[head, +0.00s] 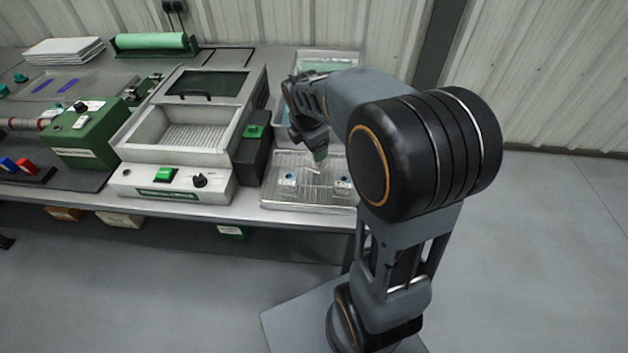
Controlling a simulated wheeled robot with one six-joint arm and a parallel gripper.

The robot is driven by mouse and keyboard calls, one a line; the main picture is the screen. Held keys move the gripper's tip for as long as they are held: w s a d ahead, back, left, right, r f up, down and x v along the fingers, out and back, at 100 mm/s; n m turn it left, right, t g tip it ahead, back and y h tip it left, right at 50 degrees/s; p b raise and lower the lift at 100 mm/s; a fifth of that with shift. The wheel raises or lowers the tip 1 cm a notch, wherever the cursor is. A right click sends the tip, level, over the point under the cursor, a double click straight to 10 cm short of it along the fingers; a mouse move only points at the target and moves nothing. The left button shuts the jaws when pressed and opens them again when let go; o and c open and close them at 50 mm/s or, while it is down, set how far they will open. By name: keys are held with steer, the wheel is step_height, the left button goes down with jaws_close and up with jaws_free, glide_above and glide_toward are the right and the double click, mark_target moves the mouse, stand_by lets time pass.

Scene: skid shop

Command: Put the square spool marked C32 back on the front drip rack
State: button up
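The front drip rack (268,196) is a wire rack in a shallow metal tray at the table's front edge, right of the grey machine. Two small whitish pieces with blue on them sit on it, one at the left (288,182) and one at the right (343,185). Their markings are too small to read, so I cannot tell which piece is C32. My gripper (318,162) points down over the back middle of the rack. A small pale shape shows at its tip. I cannot tell whether it is a held piece, or whether the fingers are open.
A grey machine with an open ribbed basin (183,131) stands left of the rack, with a dark box with a green top (255,133) between them. A pale bin (283,125) lies behind the rack, partly hidden by my arm. A green control box (85,135) stands farther left.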

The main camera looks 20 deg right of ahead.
steer(key=s+a+m+y, duration=0.1)
steer(key=s+a+m, duration=0.2)
steer(key=s+m, duration=0.4)
steer(key=s+a+m+y, duration=0.1)
steer(key=s+a+m, duration=0.2)
steer(key=s+m, duration=0.5)
steer(key=shift+s+r+m+t, duration=0.3)
steer(key=shift+m+t, duration=0.1)
steer(key=shift+m, duration=2)
